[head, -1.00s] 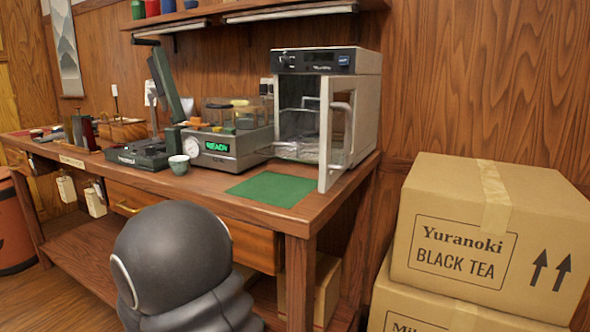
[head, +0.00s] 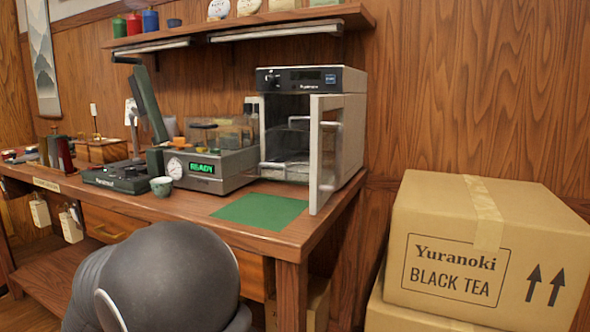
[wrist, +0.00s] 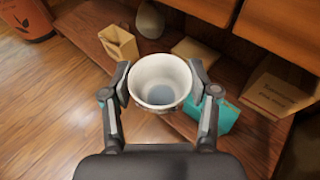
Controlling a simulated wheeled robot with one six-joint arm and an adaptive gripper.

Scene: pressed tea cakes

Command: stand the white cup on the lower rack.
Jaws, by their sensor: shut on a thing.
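My gripper (wrist: 161,82) is shut on a white cup (wrist: 160,70), one finger on each side of it. In the wrist view the cup's mouth faces the camera and its inside looks empty. It is held in the air in front of the bench. Neither gripper nor cup can be made out in the head view. A steel cabinet (head: 355,145) stands on the bench's right end with its glass door (head: 326,150) open. Inside are an upper rack (head: 300,122) and a lower rack (head: 286,166), partly hidden by the door and its handle.
A small pale green cup (head: 161,186) stands by the grey READY device (head: 215,178). A green mat (head: 260,211) lies bare before the cabinet. Cartons (head: 485,250) are stacked at right. The wrist view shows the bench's low shelf (wrist: 90,20), holding boxes and a teal item (wrist: 218,115).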

